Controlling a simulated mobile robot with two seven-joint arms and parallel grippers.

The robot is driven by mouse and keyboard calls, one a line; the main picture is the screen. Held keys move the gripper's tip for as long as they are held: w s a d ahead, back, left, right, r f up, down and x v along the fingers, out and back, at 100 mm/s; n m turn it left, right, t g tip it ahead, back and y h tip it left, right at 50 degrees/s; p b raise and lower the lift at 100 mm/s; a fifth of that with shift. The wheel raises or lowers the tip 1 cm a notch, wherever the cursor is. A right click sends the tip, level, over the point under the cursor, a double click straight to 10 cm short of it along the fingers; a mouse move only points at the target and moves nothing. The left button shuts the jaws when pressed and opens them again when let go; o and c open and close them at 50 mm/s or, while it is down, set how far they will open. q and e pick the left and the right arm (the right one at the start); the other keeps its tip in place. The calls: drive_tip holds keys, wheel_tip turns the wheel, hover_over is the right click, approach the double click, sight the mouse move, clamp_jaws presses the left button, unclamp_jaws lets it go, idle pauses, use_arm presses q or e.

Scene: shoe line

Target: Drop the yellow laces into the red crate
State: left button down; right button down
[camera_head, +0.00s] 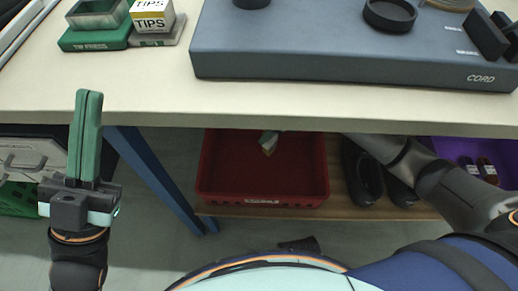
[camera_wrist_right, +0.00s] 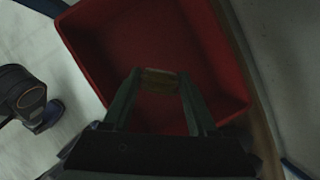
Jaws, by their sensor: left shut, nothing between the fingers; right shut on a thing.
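The red crate (camera_head: 262,197) stands on the low shelf under the table, near the middle of the head view; it also fills much of the right wrist view (camera_wrist_right: 225,65). My right gripper (camera_wrist_right: 158,88) is shut on the yellow laces (camera_wrist_right: 158,80), a small bundle that looks dull yellow-brown in the shade. The laces (camera_head: 267,151) are held over the crate's opening, below the table edge; the crate floor beneath looks empty. My left gripper (camera_head: 89,95) is shut and empty, pointing up in front of the table at the left.
The table edge (camera_head: 300,121) overhangs the shelf (camera_head: 335,208). Dark shoes (camera_head: 362,174) stand right of the red crate, with a purple crate (camera_head: 505,155) farther right. A blue table leg (camera_head: 160,175) is left. A grey-blue board (camera_head: 330,58) and a green tip press (camera_head: 97,38) are on the tabletop.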

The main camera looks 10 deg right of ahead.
sight(274, 139)
drive_tip(key=shift+w+f, duration=0.1)
drive_tip(key=shift+w, duration=0.05)
drive_tip(key=shift+f, duration=0.15)
wheel_tip(274, 139, down, 5)
drive_tip(key=b, duration=0.4)
drive_tip(key=shift+r, duration=0.2)
drive_tip(key=shift+f+b, duration=0.45)
drive_tip(key=shift+b, duration=0.2)
drive_tip(key=shift+c, duration=0.6)
unclamp_jaws()
drive_tip(key=shift+r, duration=0.1)
